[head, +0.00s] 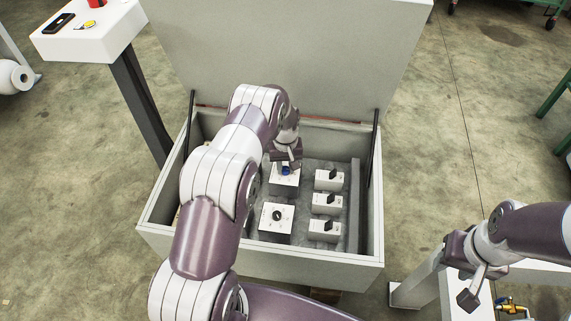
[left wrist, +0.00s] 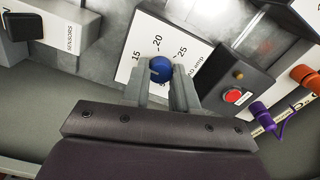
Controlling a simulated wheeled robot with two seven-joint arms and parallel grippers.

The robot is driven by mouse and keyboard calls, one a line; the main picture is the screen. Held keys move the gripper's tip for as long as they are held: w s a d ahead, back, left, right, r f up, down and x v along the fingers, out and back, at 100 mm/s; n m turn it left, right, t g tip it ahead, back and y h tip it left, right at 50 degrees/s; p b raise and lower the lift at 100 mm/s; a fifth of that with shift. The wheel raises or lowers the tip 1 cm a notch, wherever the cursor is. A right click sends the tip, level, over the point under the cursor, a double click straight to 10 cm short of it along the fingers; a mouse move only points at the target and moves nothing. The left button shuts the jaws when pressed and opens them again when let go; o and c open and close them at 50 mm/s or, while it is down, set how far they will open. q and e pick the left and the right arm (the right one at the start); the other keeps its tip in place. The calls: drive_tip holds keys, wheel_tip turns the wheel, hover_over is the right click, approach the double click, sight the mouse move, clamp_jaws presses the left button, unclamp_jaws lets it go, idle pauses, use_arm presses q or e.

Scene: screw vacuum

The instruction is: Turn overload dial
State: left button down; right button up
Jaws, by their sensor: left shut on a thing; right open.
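The overload dial is a blue knob (left wrist: 160,68) on a white plate (left wrist: 150,30) marked 15, 20 and 25 with "amp" beside it. In the head view the blue knob (head: 286,171) shows just under my left gripper, on the white plate (head: 284,180) inside the open box. My left gripper (left wrist: 162,78) is shut on the blue knob, with one finger on each side of it. My right gripper (head: 467,290) is open and empty, outside the box at the lower right.
Inside the grey box (head: 262,258) are another white dial plate (head: 265,229) and a column of switches (head: 326,203). The raised lid (head: 300,50) stands behind. The left wrist view shows a red button (left wrist: 233,96) and orange and purple connectors (left wrist: 262,112). A control stand (head: 100,40) stands at left.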

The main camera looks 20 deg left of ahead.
sight(286, 169)
idle(0.4)
use_arm(q)
drive_tip(key=c, duration=0.9)
unclamp_jaws()
wheel_tip(286, 169, up, 13)
drive_tip(key=p, duration=0.5)
drive_tip(key=shift+f, duration=0.15)
